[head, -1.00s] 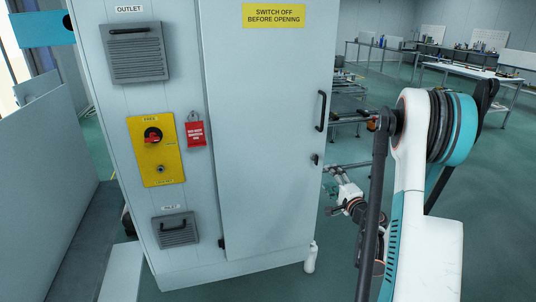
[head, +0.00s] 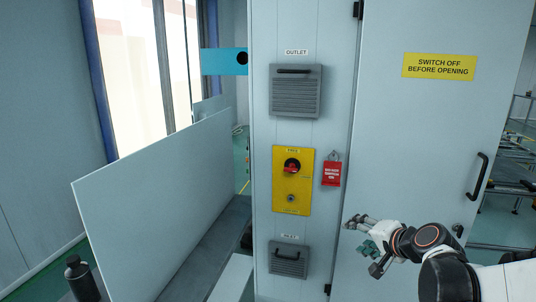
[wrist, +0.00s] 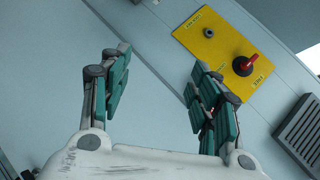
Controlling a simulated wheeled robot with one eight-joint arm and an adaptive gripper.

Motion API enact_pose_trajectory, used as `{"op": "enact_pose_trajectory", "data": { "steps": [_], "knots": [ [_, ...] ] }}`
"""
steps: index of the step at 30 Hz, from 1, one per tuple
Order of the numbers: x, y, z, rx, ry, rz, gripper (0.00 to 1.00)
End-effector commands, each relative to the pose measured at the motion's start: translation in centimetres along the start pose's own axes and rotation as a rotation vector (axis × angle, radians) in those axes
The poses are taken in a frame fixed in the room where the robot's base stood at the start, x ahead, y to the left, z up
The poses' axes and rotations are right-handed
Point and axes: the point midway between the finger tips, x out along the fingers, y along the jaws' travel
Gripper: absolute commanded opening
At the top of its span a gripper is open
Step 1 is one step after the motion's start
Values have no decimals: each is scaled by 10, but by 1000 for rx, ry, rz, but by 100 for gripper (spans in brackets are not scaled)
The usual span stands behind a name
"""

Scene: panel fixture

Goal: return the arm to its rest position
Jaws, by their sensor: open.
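My gripper (head: 362,237) is in front of the grey cabinet (head: 410,140), at the lower left of its door in the head view. Its jaws are open. In the wrist view my gripper (wrist: 158,66) shows two teal-padded fingers spread apart, with nothing between them but the cabinet face behind. The yellow switch panel (head: 280,202) is left of the gripper, with a red rotary knob (head: 291,168) on a black base. The panel also shows at the upper right of the wrist view (wrist: 211,50). My forearm reaches in from the lower right.
A red tag (head: 331,173) hangs beside the panel. The door has a black handle (head: 477,177) at right. Louvred vents, one marked outlet (head: 296,92) and a lower one (head: 288,261), flank the panel. A low pale partition (head: 150,190) and dark bottle (head: 80,280) stand left.

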Motion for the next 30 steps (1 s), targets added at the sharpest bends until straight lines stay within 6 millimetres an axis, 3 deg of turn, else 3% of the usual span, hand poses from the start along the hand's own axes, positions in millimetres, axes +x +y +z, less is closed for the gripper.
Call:
{"op": "enact_pose_trajectory", "data": {
  "steps": [1,3,8,12,18,23,30],
  "knots": [
    [-8,-10,22,-43,-32,20,57],
    [-18,-17,48,-102,-70,56,57],
    [-48,-27,103,-240,-146,135,57],
    [-78,-26,145,-365,-199,202,57],
    [-126,-11,187,-550,-246,293,57],
    [-162,12,192,-707,-248,359,57],
    [-196,43,167,-891,-234,424,57]
  ]
}}
